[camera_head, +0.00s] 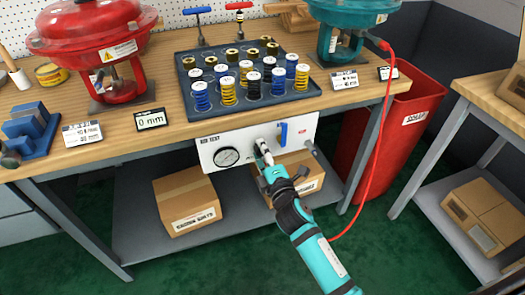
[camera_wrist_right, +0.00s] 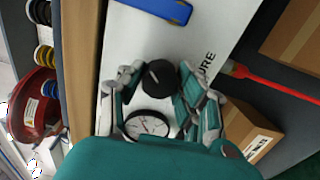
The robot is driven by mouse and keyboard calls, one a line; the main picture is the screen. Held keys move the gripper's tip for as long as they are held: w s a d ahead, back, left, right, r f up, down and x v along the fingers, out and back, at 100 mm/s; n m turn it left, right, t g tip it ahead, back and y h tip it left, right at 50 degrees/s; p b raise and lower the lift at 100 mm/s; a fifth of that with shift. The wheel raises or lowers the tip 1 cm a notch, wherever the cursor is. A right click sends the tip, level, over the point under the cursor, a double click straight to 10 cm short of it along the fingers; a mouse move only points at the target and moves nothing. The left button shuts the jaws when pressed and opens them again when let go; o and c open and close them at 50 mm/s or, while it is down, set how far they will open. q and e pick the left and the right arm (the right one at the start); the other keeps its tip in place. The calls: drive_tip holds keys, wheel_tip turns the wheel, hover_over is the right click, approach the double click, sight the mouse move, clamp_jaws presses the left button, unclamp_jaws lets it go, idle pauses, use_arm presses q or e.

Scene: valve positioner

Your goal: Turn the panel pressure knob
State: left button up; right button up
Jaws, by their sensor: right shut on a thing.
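The white test panel (camera_head: 210,148) hangs under the front edge of the workbench. It carries a round pressure gauge (camera_head: 227,156), which also shows in the right wrist view (camera_wrist_right: 147,124). The black pressure knob (camera_wrist_right: 160,80) sits on the panel beside the gauge. My right gripper (camera_head: 263,152) reaches the panel from the lower right. In the right wrist view its fingers (camera_wrist_right: 158,88) stand on both sides of the knob and are shut on it. In the head view the gripper mostly hides the knob. My left gripper is in neither view.
A blue handle (camera_head: 283,134) is on the panel, right of the gripper. Cardboard boxes (camera_head: 187,205) stand on the shelf below. A red hose (camera_head: 377,140) hangs to the right, by a red bin (camera_head: 405,125). A tray of springs (camera_head: 312,88) lies on the bench.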

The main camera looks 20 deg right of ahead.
drive_tip(key=shift+m, duration=0.3)
drive_tip(key=shift+f, duration=0.1)
drive_tip(key=o, duration=1.2)
drive_tip(key=shift+c, duration=0.2)
drive_tip(key=s, duration=1.2)
drive_tip(key=shift+d, duration=0.2)
